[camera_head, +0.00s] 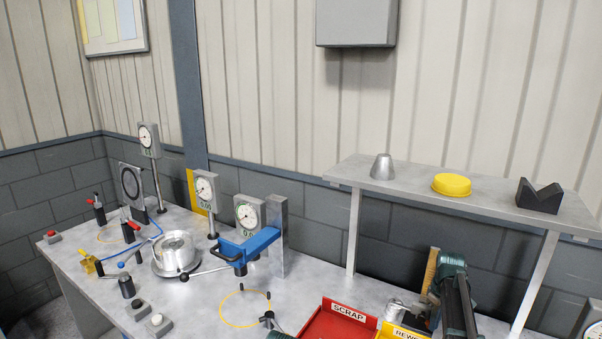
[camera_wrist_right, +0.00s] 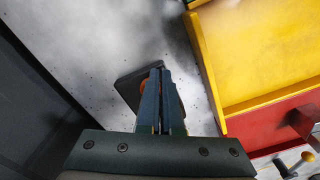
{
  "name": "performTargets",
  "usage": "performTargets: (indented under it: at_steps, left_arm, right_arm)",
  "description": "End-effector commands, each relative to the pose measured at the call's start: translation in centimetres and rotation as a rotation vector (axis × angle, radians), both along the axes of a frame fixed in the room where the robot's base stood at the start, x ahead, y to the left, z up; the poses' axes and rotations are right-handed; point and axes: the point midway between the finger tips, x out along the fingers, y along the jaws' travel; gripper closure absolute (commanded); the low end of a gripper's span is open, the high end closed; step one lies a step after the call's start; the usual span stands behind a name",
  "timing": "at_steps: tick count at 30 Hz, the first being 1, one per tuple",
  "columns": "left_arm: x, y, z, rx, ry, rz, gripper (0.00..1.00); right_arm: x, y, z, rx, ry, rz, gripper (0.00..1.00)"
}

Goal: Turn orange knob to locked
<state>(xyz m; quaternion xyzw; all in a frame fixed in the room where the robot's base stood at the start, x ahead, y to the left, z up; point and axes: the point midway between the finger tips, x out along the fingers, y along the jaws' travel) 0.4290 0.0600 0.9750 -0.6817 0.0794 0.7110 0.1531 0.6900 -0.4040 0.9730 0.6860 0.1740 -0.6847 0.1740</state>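The orange knob (camera_wrist_right: 177,101) shows in the right wrist view, mostly hidden behind my right fingers, with a strip of orange beside them. It sits by a dark square plate (camera_wrist_right: 129,87) on the grey surface. My right gripper (camera_wrist_right: 160,76) is over the knob, its two fingers close together with a thin gap, apparently shut on the knob's grip. In the head view my right arm (camera_head: 453,290) reaches over the bench at the lower right, and the knob is hidden there. The knob's marks cannot be read.
The red scrap bin (camera_head: 318,329) and yellow rework bin (camera_head: 381,332) stand left of my right arm. A shelf (camera_head: 415,184) spans above. Dial gauges (camera_head: 205,188), a blue clamp (camera_head: 248,245) and a round metal part (camera_head: 174,254) crowd the left bench.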

Motion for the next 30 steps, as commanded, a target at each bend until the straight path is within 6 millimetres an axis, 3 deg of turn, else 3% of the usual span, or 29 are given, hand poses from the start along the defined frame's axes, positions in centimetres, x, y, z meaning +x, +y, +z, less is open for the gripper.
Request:
performTargets:
  at_steps: [11,27,30]
  left_arm:
    - [0.0,0.0,0.2,0.000,0.000,0.000,0.03]
    - [0.0,0.0,5.9,0.000,0.000,0.000,0.03]
    - [0.0,0.0,6.2,0.000,0.000,0.000,0.03]
  right_arm:
    - [-0.6,0.0,0.2,0.001,0.000,0.001,1.00]
    - [-0.7,-0.1,5.9,0.000,0.001,0.000,1.00]
    - [-0.7,-0.1,6.2,0.000,0.001,0.000,1.00]
